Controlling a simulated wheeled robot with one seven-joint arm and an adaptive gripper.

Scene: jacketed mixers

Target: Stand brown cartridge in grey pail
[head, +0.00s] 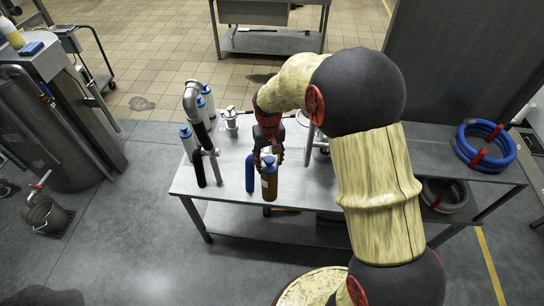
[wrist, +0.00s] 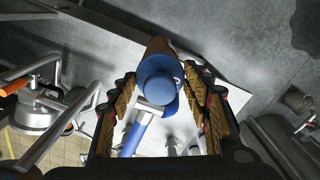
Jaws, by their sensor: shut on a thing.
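The brown cartridge (head: 269,185) has a blue cap and hangs roughly upright in my gripper (head: 269,154), at the front edge of the table. In the wrist view, my gripper's (wrist: 160,88) two fingers are closed on either side of the cartridge's blue cap (wrist: 158,78), with a little brown body (wrist: 158,45) showing beyond it. Whether its base clears the tabletop is hard to tell. The grey pail (head: 46,216) stands on the floor at far left, apart from the table, its handle raised. A pail-like shape (wrist: 297,100) also shows at the right of the wrist view.
A blue cartridge (head: 250,172) stands just left of the brown one. Black and white blue-capped cartridges and a bent metal pipe (head: 192,98) stand further left on the steel table (head: 225,180). Open floor (head: 140,220) lies between table and pail. Large steel vessels stand behind the pail.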

